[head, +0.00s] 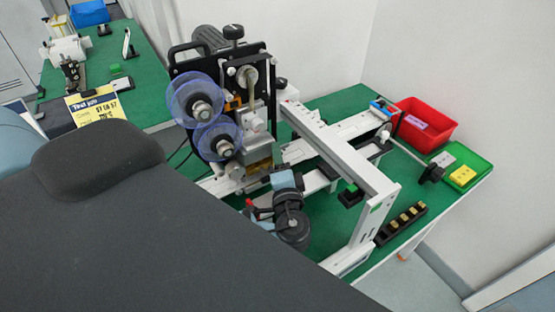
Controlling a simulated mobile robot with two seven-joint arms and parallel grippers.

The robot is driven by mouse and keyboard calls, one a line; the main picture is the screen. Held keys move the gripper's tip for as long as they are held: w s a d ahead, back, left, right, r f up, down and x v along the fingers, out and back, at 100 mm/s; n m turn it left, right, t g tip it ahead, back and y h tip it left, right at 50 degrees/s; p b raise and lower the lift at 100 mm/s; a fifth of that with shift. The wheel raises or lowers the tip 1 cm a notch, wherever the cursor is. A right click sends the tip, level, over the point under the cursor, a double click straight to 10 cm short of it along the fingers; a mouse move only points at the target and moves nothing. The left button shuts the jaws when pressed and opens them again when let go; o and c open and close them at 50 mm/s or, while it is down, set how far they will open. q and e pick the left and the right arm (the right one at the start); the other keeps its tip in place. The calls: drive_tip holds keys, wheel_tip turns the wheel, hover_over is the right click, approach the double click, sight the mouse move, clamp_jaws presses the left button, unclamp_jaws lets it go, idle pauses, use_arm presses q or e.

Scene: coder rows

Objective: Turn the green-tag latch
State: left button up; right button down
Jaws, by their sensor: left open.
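My left gripper (270,205) is in front of the coder machine, low at the middle of the head view. It is open, its jaws apart, and I see nothing held. A small red part (250,203) shows just left of it. A black latch-like part with a green tag (350,190) sits under the white beam, to the right of the gripper and apart from it. A green patch (376,208) also shows on the beam's near end. I cannot tell the latch's exact angle. My right gripper is not in view.
The coder machine (209,76) with translucent blue reels (203,85) stands behind. A white beam (330,145) spans toward the right. A red bin (425,112), a green tray (484,163) and a black holder (383,236) lie right. A yellow card (97,105) stands left.

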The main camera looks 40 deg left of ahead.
use_arm(q)
clamp_jaws()
drive_tip(key=shift+m, duration=0.3)
drive_tip(key=m+g+h, duration=0.1)
drive_tip(key=m, duration=0.2)
drive_tip(key=shift+r, duration=0.1)
drive_tip(key=shift+w+d+r+m+g, duration=0.1)
drive_tip(key=shift+m+g, duration=0.85)
drive_tip(key=shift+m, duration=0.7)
drive_tip(key=shift+w+r+m+g, duration=0.15)
drive_tip(key=shift+m+g, duration=0.75)
drive_tip(key=shift+m, duration=0.7)
drive_tip(key=shift+w+d+r+m+g, duration=0.1)
drive_tip(key=shift+m+g, duration=0.85)
drive_tip(key=shift+m, duration=0.7)
